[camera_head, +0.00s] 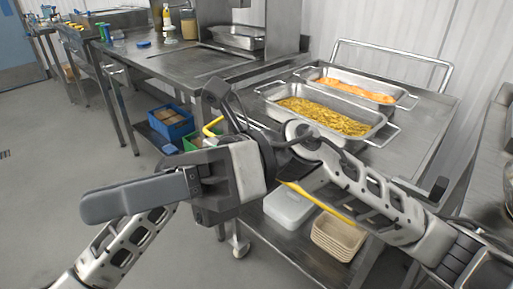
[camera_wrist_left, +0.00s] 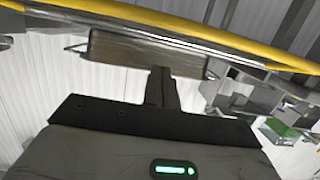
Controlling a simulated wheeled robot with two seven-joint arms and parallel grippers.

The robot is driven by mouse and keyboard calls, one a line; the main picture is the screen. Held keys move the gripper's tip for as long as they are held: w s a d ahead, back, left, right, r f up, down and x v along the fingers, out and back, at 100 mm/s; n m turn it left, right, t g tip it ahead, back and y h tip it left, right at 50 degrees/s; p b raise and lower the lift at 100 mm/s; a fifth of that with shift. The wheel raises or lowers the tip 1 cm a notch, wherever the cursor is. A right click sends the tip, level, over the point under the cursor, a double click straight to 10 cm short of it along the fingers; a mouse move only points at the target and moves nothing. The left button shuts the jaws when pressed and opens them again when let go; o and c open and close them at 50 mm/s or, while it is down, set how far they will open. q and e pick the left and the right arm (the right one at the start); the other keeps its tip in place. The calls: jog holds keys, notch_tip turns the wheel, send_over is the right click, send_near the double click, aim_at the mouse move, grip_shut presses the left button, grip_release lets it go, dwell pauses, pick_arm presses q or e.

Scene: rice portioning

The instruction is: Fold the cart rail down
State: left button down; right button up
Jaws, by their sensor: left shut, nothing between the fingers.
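The cart (camera_head: 436,108) is a steel table at the right of the head view. Its rail (camera_head: 395,58) is a thin silver loop standing up along the cart's far edge. My right gripper (camera_head: 140,198) is in front of the cart, pointing left, well apart from the rail; its fingers look like one grey paddle, so I cannot tell its opening. My left gripper (camera_wrist_left: 162,86) shows in the left wrist view, shut and empty. In the head view the left gripper is hidden or not clear behind the right one. I cannot make out the rail in the left wrist view.
Two steel pans stand on the cart, one with yellow food (camera_head: 325,117), one with orange food (camera_head: 352,90). Below are a white box (camera_head: 288,207) and beige trays (camera_head: 338,238). A steel counter (camera_head: 165,62) stands behind left. The floor (camera_head: 60,150) at left is clear.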

jog(key=w+d+m+t+y, duration=0.5)
jog(key=w+m+t+y, duration=0.35)
jog(key=m+t, duration=1.1)
jog(key=w+d+f+m+t+h, duration=0.3)
jog(key=f+m+t+h, duration=0.25)
jog(key=m, duration=0.45)
jog(key=w+d+f+m+t+h, duration=0.35)
jog(key=f+m+h, duration=0.3)
jog(key=m, duration=0.35)
pick_arm(q)
jog(key=shift+r+p, duration=0.1)
jog(key=shift+p, duration=0.5)
pick_arm(e)
jog(key=s+d+f+m+g+h, duration=0.2)
jog(key=s+d+f+m+h, duration=0.1)
jog(key=f, duration=0.4)
jog(key=s+d+f+m+g+h, duration=0.2)
jog(key=s+d+f+m+h, duration=0.1)
jog(key=f, duration=0.5)
jog(key=s+d+f+m+g+h, duration=0.3)
jog(key=s+d+f+m+h, duration=0.1)
jog(key=f, duration=0.4)
jog(key=shift+s+d+f+m, duration=0.25)
jog(key=shift+s+m, duration=0.55)
jog(key=shift+m, duration=0.35)
